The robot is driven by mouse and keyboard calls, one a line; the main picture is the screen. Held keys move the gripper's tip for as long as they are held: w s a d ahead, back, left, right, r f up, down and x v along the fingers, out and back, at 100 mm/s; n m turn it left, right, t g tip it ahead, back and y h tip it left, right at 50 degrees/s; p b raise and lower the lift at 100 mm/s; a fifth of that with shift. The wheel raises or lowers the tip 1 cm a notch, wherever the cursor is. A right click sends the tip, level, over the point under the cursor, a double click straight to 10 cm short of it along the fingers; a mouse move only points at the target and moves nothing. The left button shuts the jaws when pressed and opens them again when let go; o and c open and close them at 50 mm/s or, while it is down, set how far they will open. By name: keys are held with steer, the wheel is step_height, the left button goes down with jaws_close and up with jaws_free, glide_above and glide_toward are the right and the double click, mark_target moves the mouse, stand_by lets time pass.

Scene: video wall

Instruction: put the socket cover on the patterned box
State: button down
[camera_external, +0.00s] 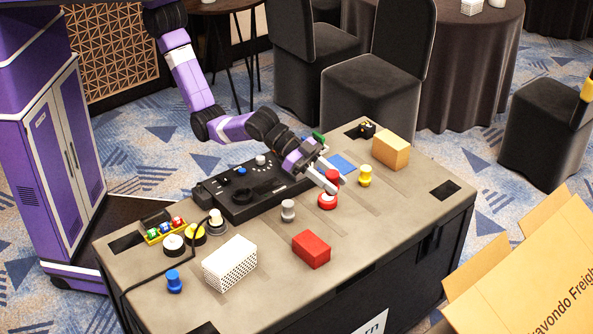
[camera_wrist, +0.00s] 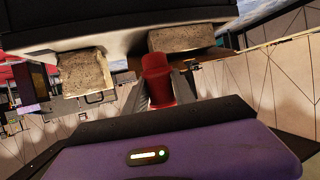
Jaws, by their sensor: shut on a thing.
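My gripper (camera_external: 328,187) reaches over the table from the left. It is shut on a red flanged, peg-like piece (camera_external: 327,202), which I take to be the socket cover. Its red top shows above the fingers and its wider base below. In the wrist view the red piece (camera_wrist: 157,66) stands between the two fingers of my gripper (camera_wrist: 160,88). I cannot tell whether its base touches the tabletop. The patterned box (camera_external: 230,264), white with dark dots, sits at the table's front left, well apart from my gripper. Its top looks bare.
The grey table (camera_external: 375,225) also bears a red block (camera_external: 311,249), grey peg (camera_external: 288,210), yellow peg (camera_external: 365,176), blue peg (camera_external: 174,281) and orange block (camera_external: 391,150). A black panel (camera_external: 250,193) lies behind. Several round buttons (camera_external: 174,245) and a cable stand near the patterned box.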

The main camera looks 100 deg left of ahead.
steer(key=s+d+r+m+g+h+p, duration=0.1)
steer(key=s+d+r+m+h+p, duration=0.25)
steer(key=s+d, duration=0.85)
step_height(320, 180, up, 4)
steer(key=g+p, duration=0.1)
glide_above(229, 254)
step_height(229, 254, down, 20)
steer(key=shift+f, duration=0.1)
steer(key=shift+f, duration=0.15)
steer(key=c, duration=1)
jaws_free()
steer(key=shift+c, duration=0.2)
